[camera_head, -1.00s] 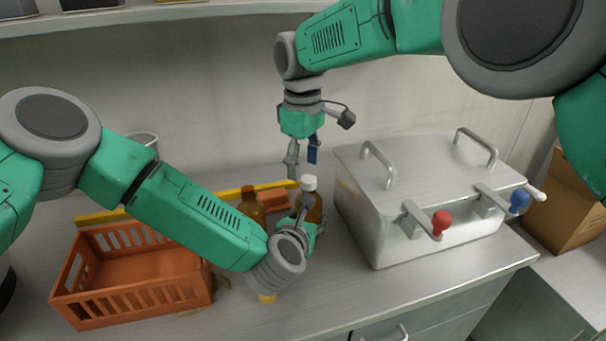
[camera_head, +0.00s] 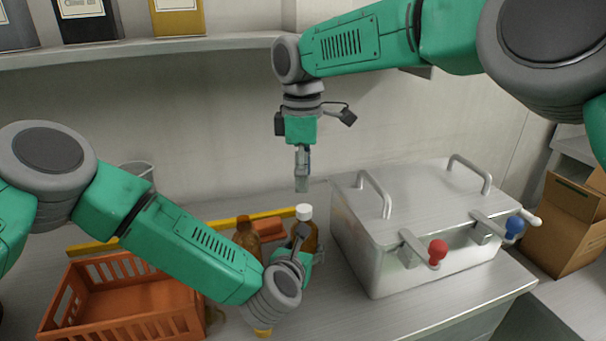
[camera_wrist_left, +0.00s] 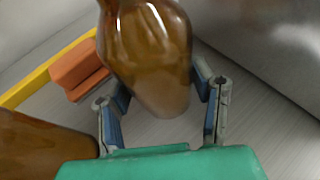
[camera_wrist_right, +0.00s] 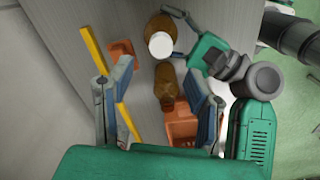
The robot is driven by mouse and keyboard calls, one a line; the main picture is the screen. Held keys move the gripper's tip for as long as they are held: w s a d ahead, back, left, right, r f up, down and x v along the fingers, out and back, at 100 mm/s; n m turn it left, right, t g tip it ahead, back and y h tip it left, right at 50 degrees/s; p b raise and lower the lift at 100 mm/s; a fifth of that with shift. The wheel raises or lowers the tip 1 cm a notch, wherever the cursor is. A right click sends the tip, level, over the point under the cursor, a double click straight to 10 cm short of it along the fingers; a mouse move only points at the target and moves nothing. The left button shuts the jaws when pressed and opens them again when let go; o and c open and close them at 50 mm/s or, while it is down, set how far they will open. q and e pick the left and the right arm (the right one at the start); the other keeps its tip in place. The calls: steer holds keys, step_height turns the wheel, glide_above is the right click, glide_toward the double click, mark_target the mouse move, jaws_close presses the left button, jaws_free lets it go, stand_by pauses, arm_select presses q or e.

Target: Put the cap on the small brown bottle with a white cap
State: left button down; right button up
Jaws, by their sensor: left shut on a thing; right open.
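The small brown bottle (camera_head: 311,238) stands upright on the worktop with a white cap (camera_head: 304,212) on its top. I cannot tell how tightly the cap sits. My left gripper (camera_head: 300,246) is shut around the bottle, which also shows between its fingers in the left wrist view (camera_wrist_left: 155,60). My right gripper (camera_head: 302,188) is open and empty, pointing down above and just behind the cap. In the right wrist view the white cap (camera_wrist_right: 160,44) lies beyond its fingertips, near the upper middle.
An orange crate (camera_head: 60,312) is at the left, with an orange block (camera_head: 268,228) and a yellow bar (camera_head: 225,224) behind. A metal box (camera_head: 350,240) with red and blue knobs stands close on the right. A shelf (camera_head: 220,44) runs above.

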mark_target(303, 207)
steer(key=shift+f, duration=0.1)
steer(key=shift+f, duration=3.95)
jaws_close()
steer(key=m, duration=1.1)
steer(key=shift+m, duration=0.3)
steer(key=shift+o, duration=0.5)
jaws_free()
